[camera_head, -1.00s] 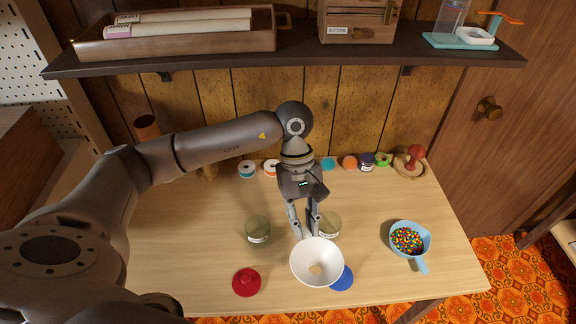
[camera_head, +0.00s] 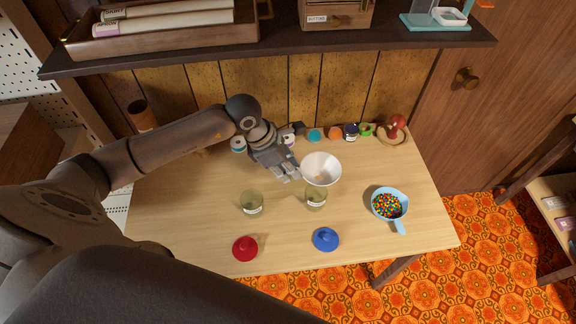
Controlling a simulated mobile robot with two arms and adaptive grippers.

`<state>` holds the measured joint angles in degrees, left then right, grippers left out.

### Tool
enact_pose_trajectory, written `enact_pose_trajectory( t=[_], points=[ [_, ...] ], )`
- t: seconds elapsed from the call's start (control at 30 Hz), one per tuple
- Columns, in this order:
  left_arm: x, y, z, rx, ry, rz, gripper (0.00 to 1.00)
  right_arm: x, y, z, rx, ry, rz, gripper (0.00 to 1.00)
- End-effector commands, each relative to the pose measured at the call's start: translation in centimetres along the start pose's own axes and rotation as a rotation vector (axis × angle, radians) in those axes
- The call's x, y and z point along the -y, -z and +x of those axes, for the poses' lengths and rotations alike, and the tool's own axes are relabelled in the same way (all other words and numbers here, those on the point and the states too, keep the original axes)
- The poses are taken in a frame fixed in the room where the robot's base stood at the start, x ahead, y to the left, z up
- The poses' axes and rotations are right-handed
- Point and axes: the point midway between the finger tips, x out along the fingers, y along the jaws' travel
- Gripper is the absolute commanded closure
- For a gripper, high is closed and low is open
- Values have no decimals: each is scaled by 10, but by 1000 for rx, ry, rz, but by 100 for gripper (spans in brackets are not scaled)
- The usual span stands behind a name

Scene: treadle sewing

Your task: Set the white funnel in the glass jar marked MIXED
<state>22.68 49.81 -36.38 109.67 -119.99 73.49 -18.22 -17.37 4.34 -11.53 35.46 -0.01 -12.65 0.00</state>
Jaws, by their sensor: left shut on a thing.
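The white funnel (camera_head: 322,164) is upright with its wide mouth facing up. My left gripper (camera_head: 297,174) is shut on the left side of its rim. The funnel appears over the back of the right-hand glass jar (camera_head: 316,198); whether its spout is inside the jar cannot be told. A second glass jar (camera_head: 251,203) stands to the left, clear of the gripper. Both jars have white labels, too small to read, so I cannot tell which is marked MIXED. My right gripper is out of view.
A red lid (camera_head: 245,249) and a blue lid (camera_head: 326,239) lie near the table's front edge. A light-blue scoop (camera_head: 390,205) of colourful beads sits at right. Spools, including a teal one (camera_head: 314,135), and a red pincushion (camera_head: 397,122) line the back, below a shelf (camera_head: 350,38).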

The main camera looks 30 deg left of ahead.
Motion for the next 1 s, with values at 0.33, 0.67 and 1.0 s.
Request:
enact_pose_trajectory(
  t=[0.33,0.67,1.0],
  points=[
    [0,10,23,-2,2,0,94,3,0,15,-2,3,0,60],
    [1,19,44,0,2,2,94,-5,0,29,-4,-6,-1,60],
    [1,29,67,-1,2,2,94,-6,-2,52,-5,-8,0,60]
  ],
)
